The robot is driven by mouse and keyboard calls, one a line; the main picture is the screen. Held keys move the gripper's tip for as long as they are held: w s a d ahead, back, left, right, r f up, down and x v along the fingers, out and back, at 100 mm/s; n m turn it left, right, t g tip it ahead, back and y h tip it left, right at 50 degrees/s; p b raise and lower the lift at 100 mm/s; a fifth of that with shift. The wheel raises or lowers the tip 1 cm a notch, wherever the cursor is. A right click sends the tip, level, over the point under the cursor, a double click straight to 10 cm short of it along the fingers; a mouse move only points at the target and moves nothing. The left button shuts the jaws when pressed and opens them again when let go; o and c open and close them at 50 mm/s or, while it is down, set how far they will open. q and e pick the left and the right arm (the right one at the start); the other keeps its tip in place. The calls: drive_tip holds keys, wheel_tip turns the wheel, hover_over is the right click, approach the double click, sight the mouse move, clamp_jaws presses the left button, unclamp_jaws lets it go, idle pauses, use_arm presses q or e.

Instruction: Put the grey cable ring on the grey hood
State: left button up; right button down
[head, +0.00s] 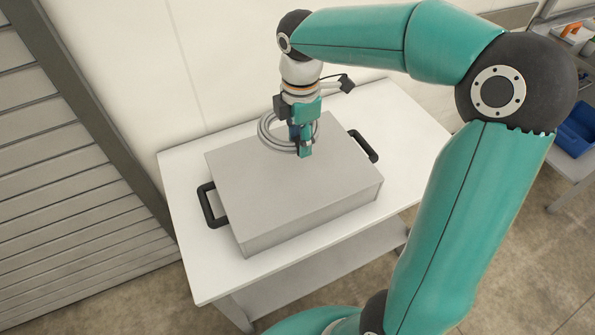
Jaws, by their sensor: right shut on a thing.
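The grey hood (300,184) is a flat grey box with a black handle on its left side and another on its right. It sits on a white table. The grey cable ring (266,132) is a coil of several loops at the hood's back edge. My right gripper (304,150) points down over the back of the hood and is shut on the cable ring, hiding part of it. I cannot tell whether the ring touches the hood's top or hangs just above it. My left gripper is not in view.
The white table (185,245) has free room around the hood and a lower shelf. A pale wall stands behind it, and a grey slatted shutter (70,190) at left. A blue bin (580,128) and small items sit on another bench at far right.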

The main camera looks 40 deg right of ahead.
sight(300, 181)
wheel_tip(300, 181, down, 11)
drive_tip(key=shift+f, duration=0.2)
idle(0.3)
drive_tip(key=c, duration=0.7)
unclamp_jaws()
drive_tip(key=shift+f+b, duration=0.1)
drive_tip(key=shift+b, duration=0.2)
wheel_tip(300, 181, up, 12)
drive_tip(key=shift+r+p, duration=0.1)
drive_tip(key=shift+p, duration=0.3)
